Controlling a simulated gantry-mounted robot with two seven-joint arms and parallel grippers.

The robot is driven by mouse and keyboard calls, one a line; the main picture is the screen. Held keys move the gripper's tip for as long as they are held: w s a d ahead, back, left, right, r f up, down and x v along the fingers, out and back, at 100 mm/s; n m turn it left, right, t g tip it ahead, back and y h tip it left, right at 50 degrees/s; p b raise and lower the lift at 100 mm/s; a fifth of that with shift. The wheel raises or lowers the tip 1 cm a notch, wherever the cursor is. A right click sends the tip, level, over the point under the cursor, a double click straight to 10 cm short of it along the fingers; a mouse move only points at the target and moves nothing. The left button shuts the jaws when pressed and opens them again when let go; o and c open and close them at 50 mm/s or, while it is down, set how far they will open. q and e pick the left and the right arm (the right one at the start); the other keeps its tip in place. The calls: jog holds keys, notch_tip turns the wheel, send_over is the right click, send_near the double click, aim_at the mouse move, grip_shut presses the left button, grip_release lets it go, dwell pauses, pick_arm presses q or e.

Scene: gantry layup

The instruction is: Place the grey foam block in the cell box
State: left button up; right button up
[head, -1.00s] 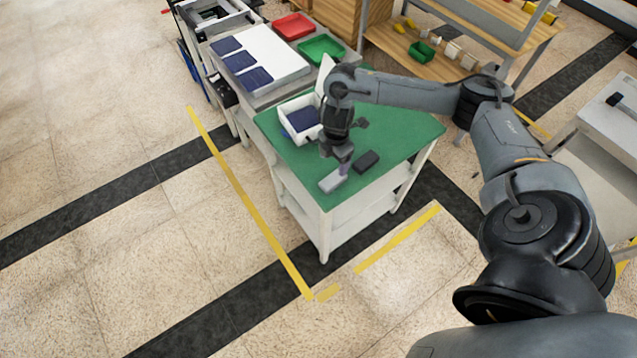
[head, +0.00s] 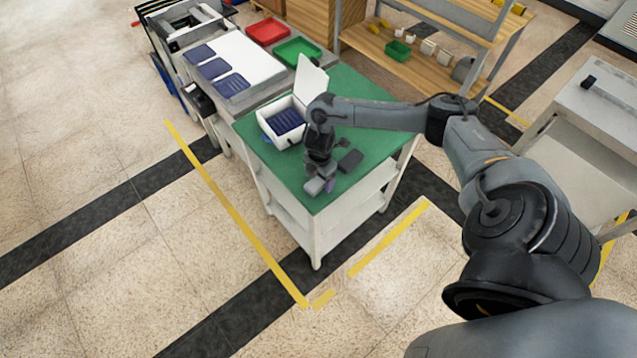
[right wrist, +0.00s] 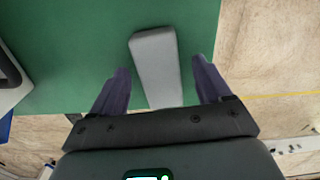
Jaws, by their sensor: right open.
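The grey foam block (head: 313,187) lies on the green table top near its front corner, partly hidden by my right gripper (head: 322,184). In the right wrist view the block (right wrist: 156,62) is a light grey oblong. My right gripper (right wrist: 160,74) is open, with one dark finger on each side of the block and a gap at both sides. The cell box (head: 268,128) is white with dark blue cells inside and a raised white lid; it stands on the table behind the gripper. My left gripper is out of view.
A dark block (head: 350,160) lies on the table just right of my gripper. Behind the table, a bench carries a white tray with blue pieces, a red bin (head: 268,31) and a green bin (head: 298,51). The table's front edge is close to the foam block.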

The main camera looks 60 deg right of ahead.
jog(key=c, duration=1.1)
jog(key=shift+r, duration=0.1)
